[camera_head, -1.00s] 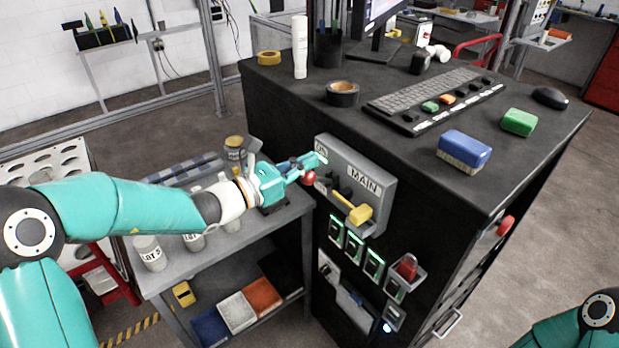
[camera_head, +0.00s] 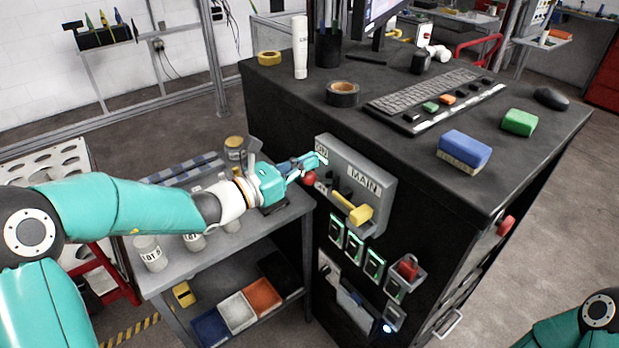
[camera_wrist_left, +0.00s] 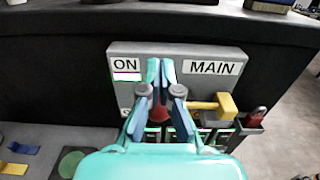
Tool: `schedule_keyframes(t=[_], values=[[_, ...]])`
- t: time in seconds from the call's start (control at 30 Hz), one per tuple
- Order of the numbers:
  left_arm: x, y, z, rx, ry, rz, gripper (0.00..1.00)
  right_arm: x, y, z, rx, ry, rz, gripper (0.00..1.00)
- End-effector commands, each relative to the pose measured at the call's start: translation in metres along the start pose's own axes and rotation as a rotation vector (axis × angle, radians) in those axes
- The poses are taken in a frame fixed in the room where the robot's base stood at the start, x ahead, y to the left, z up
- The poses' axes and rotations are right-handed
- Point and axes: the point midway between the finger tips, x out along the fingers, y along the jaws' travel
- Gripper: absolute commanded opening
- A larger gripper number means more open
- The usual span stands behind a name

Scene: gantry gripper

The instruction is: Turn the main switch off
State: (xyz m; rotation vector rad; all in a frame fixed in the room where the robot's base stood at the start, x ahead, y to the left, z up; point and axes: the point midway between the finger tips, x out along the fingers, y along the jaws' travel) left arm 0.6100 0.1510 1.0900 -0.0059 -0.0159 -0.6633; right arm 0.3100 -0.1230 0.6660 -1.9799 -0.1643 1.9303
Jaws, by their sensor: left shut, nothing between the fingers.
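The main switch is a grey box (camera_head: 378,180) on the side of the black cabinet, with an ON label and a MAIN label; it also shows in the left wrist view (camera_wrist_left: 190,58). Its lever with a yellow handle (camera_head: 360,214) sticks out low on the box and shows right of my fingers in the wrist view (camera_wrist_left: 228,106). My left gripper (camera_head: 318,161) is shut and empty in front of the box's left part, by the ON label. In the wrist view its fingertips (camera_wrist_left: 160,66) lie between the labels. Contact with the box cannot be told. My right gripper is out of view.
A red knob (camera_head: 309,178) is just below my left fingers. Green-lit switches (camera_head: 355,246) and a red switch (camera_head: 407,267) sit under the main box. A grey side table (camera_head: 222,250) with several labelled containers stands below my left arm.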

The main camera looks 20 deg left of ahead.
Motion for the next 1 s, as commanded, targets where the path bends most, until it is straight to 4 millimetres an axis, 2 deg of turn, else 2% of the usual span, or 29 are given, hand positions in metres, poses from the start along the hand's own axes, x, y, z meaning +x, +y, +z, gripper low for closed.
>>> schedule_keyframes(t=[0.17, 1.0], values=[[0.0, 0.0, -0.007, 0.0, 0.0, 0.0, 0.0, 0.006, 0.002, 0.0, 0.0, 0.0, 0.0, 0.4], [0.0, 0.0, -0.067, -0.001, 0.002, 0.0, 0.0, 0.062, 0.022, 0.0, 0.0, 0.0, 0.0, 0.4]])
